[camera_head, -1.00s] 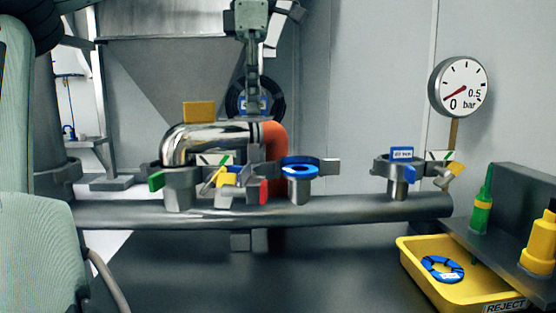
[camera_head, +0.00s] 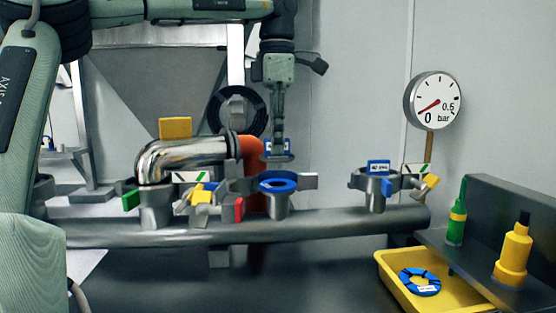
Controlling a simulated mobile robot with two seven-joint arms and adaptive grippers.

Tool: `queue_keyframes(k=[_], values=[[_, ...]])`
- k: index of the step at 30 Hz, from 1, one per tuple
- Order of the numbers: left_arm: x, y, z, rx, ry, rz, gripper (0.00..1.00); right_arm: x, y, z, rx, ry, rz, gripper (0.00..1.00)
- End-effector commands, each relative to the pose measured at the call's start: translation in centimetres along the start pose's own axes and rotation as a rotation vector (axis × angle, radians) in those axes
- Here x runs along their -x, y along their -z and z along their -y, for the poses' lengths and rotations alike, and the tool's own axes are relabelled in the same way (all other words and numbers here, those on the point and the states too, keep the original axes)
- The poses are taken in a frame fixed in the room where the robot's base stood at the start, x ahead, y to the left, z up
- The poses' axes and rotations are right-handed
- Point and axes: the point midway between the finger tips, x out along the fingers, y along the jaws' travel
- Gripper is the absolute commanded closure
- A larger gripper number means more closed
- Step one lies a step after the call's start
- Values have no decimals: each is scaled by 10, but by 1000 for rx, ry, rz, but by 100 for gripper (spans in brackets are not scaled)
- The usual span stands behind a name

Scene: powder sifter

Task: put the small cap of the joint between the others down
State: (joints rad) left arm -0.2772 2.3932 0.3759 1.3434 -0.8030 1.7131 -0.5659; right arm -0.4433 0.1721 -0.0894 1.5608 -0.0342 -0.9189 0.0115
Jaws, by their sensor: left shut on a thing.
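The small cap (camera_head: 277,157) is a thin grey piece with a blue and white tag. My left gripper (camera_head: 277,142) comes down from above, shut on the cap, and holds it just above the middle joint (camera_head: 277,186). That joint is an open grey ferrule on the pipe with a blue ring on top and its clamp swung open around it. A small gap seems to show between cap and ring. The left joint (camera_head: 155,208) carries a shiny elbow pipe (camera_head: 185,158). The right joint (camera_head: 376,190) carries a cap with a blue tag. My right gripper is out of view.
An orange pipe (camera_head: 252,160) rises close behind the middle joint. Clamp levers with red, yellow and green ends stick out nearby. A pressure gauge (camera_head: 433,101) is at the right. A yellow reject tray (camera_head: 390,270) holds a blue ring (camera_head: 420,282); two bottles stand beside it.

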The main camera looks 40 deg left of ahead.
Motion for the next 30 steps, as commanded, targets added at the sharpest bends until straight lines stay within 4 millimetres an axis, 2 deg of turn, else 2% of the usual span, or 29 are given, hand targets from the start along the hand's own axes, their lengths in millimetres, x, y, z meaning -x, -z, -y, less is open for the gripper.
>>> queue_keyframes(k=[4,10,27,28,30], values=[[-13,-3,-1,1,1,1,100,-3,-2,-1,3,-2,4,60],[-39,-2,0,1,1,1,100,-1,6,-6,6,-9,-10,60],[-50,-2,0,1,0,1,100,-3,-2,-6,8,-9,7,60],[-50,-2,0,1,0,1,90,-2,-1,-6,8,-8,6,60],[-49,-2,0,1,0,1,81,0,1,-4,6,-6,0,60]])
